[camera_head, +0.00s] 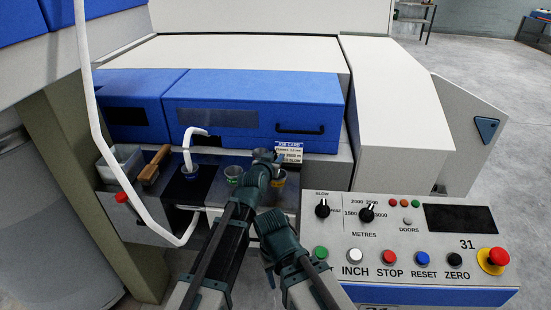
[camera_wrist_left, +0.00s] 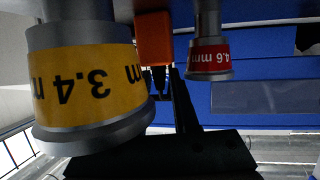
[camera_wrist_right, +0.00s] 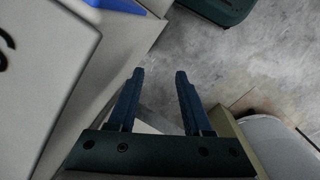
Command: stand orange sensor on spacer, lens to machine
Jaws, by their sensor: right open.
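The orange sensor (camera_wrist_left: 155,38) shows in the left wrist view as an upright block at the tips of my left gripper (camera_wrist_left: 160,84), whose fingers are shut on it. That view is upside down. My left gripper also shows in the head view (camera_head: 266,158), hiding the sensor there. I cannot make out the lens. A yellow-banded spacer marked 3.4 mm (camera_wrist_left: 85,82) is large and close to the camera; a red-banded one marked 4.6 mm (camera_wrist_left: 208,58) is farther off. My right gripper (camera_wrist_right: 158,72) is open and empty over the floor, low at the front in the head view (camera_head: 270,272).
Farther left are a dark pad, a brush (camera_head: 153,165) and a white bin (camera_head: 122,163). A label card (camera_head: 289,152) stands behind the gripper. The control panel (camera_head: 410,245) is at right.

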